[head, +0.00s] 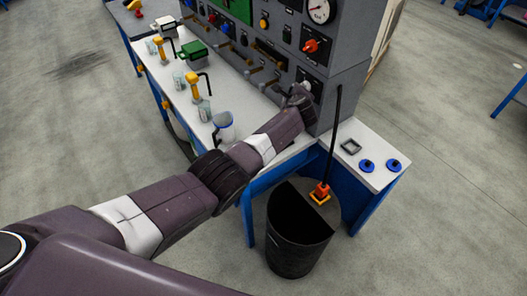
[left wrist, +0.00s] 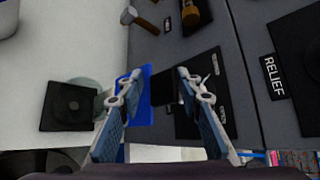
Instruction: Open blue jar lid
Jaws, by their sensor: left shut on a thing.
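My left gripper (head: 302,95) reaches the front of the grey panel in the head view, apart from the jars. In the left wrist view, my left gripper (left wrist: 158,80) has its fingers around a dark, square-ended knob (left wrist: 166,88) at the panel; the exact contact is hard to see. A blue piece (left wrist: 145,96) shows beside the knob, and I cannot tell what it is. A blue-rimmed jar (head: 224,130) stands on the white bench left of my arm. Two blue round lid-like pieces (head: 367,166) (head: 393,164) lie on the side table. My right gripper is not in view.
The grey panel (head: 352,85) carries valves, switches and gauges. The white bench (head: 157,72) holds clear jars under yellow-and-black taps. A black bin (head: 290,255) and upright black rod (head: 333,130) stand close to my arm.

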